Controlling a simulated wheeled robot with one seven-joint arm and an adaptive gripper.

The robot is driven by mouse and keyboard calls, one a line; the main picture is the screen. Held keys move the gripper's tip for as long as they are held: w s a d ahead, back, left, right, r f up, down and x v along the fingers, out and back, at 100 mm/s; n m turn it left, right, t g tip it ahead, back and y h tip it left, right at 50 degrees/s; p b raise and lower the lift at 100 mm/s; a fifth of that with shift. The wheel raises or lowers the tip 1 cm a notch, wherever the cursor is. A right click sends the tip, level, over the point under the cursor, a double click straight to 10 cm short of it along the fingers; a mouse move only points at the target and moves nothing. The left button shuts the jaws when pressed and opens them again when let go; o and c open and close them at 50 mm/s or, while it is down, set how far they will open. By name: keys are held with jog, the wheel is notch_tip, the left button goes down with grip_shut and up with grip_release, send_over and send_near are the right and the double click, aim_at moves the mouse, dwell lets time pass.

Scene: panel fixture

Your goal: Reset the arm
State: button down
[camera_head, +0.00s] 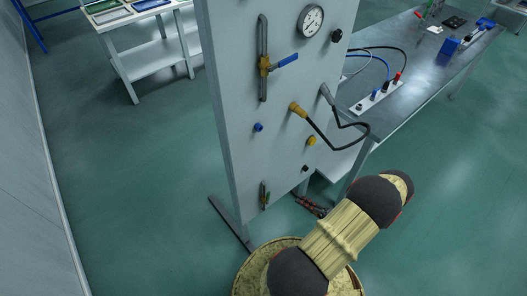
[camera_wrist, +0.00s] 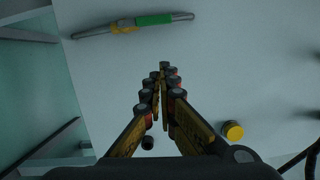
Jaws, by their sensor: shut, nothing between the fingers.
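My gripper (camera_wrist: 162,75) is shut and empty, its fingertips meeting in front of the pale panel in the wrist view. In the head view its dark red fingers (camera_head: 311,205) show low beside the panel (camera_head: 232,120), partly hidden by my arm. A green-handled valve (camera_head: 264,194) is low on the panel; in the wrist view it (camera_wrist: 135,23) lies beyond the fingertips, apart from them. A yellow knob (camera_head: 311,141) and a small black knob (camera_head: 305,168) sit on the panel. In the wrist view the yellow knob (camera_wrist: 232,131) is right of the fingers.
The panel also carries a gauge (camera_head: 311,20), a blue-handled valve (camera_head: 283,61), a blue knob (camera_head: 258,127) and a plugged black cable (camera_head: 325,135). A bench (camera_head: 415,75) stands behind at right, a white table (camera_head: 155,65) at back left. The left floor is clear.

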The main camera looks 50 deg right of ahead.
jog(key=s+a+r+m+g+y, duration=0.25)
jog(key=a+g+y, duration=0.35)
jog(key=a, duration=0.5)
jog(key=w+a+r+n+g+h, duration=0.1)
jog(key=w+a+r+n+g, duration=0.2)
jog(key=r, duration=0.7)
jog(key=w+a+r+n+g, duration=0.1)
jog(key=w+r+n+g, duration=0.15)
jog(key=r+g, duration=0.55)
jog(key=w+a+r+n+g+h, duration=0.15)
jog(key=r+n, duration=0.25)
jog(key=r, duration=0.7)
jog(key=w+a+r+n+t+h, duration=0.2)
jog(key=a+r+n, duration=0.4)
jog(key=a+r, duration=0.5)
jog(key=w+a+r+n+t+h, duration=0.2)
jog(key=a+r+n, duration=0.4)
jog(key=a+r, duration=0.5)
jog(key=shift+w+a+r+t, duration=0.3)
jog(key=shift+r+t, duration=0.3)
jog(key=shift+t, duration=0.25)
